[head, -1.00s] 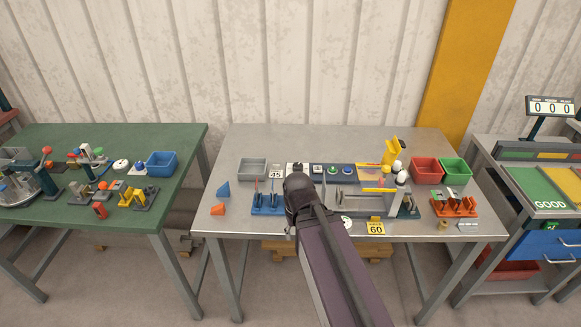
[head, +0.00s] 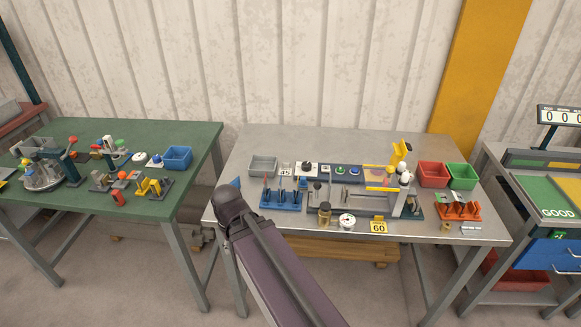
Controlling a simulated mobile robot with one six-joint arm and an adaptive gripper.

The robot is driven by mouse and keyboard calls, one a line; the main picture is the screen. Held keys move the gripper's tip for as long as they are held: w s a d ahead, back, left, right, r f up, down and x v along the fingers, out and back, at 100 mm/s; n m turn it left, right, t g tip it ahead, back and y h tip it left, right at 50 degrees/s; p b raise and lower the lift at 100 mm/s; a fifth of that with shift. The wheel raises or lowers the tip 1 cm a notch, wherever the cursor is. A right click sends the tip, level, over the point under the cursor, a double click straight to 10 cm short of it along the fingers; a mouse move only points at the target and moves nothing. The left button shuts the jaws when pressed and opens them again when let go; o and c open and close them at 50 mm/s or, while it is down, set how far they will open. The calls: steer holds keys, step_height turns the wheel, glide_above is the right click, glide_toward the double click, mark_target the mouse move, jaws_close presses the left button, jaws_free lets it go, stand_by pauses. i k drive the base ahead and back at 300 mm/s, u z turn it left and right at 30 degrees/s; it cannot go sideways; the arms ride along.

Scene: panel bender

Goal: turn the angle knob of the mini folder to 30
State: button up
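The mini folder (head: 352,199) appears to be the grey metal device with yellow parts on the right half of the grey table. A small round white dial (head: 347,220) lies at its front edge, and a dark knob (head: 307,167) on a white plate stands behind to its left. I cannot tell for sure which is the angle knob, and their markings are too small to read. A yellow tag reading 60 (head: 378,227) is at the table's front. My arm reaches up from the bottom to the table's front left; my gripper does not show.
A blue rack (head: 282,199), a brass-coloured part (head: 324,213) and a grey tray (head: 263,165) are on the grey table (head: 280,143). Red (head: 433,181) and green (head: 461,183) bins and an orange rack (head: 458,212) are at right. A green table (head: 95,133) stands left.

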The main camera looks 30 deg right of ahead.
mark_target(306, 166)
steer(key=u, duration=1.35)
steer(key=i, duration=0.5)
steer(key=z, duration=3.55)
steer(key=i, duration=0.1)
steer(key=u, duration=1)
